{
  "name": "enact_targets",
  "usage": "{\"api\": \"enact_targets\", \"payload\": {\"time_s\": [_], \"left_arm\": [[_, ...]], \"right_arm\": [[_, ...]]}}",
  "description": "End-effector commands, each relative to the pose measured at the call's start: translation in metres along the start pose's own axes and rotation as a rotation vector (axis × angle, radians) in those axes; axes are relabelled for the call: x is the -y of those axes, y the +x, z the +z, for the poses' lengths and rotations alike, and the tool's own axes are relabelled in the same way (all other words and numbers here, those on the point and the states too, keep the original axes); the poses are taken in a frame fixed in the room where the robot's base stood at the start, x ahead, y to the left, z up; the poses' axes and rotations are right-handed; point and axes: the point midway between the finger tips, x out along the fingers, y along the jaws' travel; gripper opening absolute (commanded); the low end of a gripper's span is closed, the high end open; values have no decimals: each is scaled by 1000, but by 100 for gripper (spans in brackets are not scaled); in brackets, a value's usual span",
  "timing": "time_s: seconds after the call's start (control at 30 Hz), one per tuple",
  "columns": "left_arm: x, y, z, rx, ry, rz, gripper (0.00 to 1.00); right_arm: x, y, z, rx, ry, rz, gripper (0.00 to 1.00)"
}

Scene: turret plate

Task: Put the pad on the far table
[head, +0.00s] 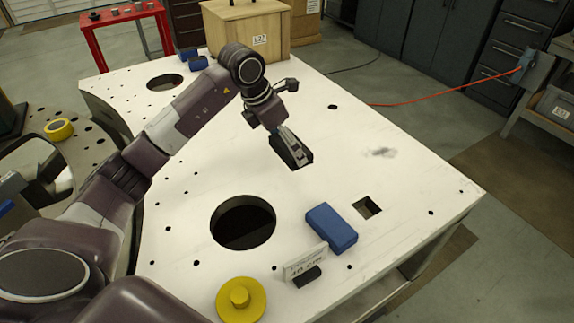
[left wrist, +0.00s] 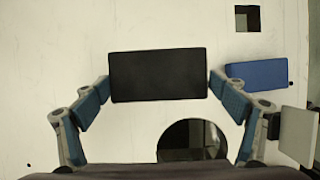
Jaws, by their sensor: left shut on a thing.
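A black rectangular pad (left wrist: 158,76) is between the fingertips of my left gripper (left wrist: 160,85) in the left wrist view, with a finger against each short side. In the head view my left gripper (head: 291,147) is above the middle of the white plate (head: 400,180); a dark block shows at its fingers, partly hidden by them. I cannot tell its exact height over the plate. A red table (head: 122,14) with small items on it stands at the far upper left. My right gripper is not in view.
The plate has a large round hole (head: 243,222) and a square hole (head: 367,206). A blue block (head: 331,228), a small sign (head: 304,264) and a yellow knobbed disc (head: 240,298) are at the front. A wooden box (head: 245,30) and blue blocks (head: 193,58) are at the back.

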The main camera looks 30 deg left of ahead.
Motion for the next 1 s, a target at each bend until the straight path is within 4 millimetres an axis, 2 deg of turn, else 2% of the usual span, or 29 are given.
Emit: {"api": "enact_targets", "payload": {"time_s": [0.03,0.13,0.23,0.33,0.47,0.67,0.8,1.0], "left_arm": [[2,10,-6,-5,-2,-5,66],[1,30,-14,-3,-1,-3,66],[1,42,-17,0,0,-3,66],[0,49,-20,1,0,-1,66],[1,58,-25,-1,-1,-2,66],[1,83,-34,1,-1,-2,66],[0,85,-35,2,1,1,66],[0,88,-36,2,1,0,66]], "right_arm": [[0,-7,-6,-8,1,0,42],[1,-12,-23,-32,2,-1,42],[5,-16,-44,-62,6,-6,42],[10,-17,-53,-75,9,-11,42],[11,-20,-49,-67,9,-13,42],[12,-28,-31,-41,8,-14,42],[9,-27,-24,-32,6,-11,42],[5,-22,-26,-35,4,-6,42]]}}
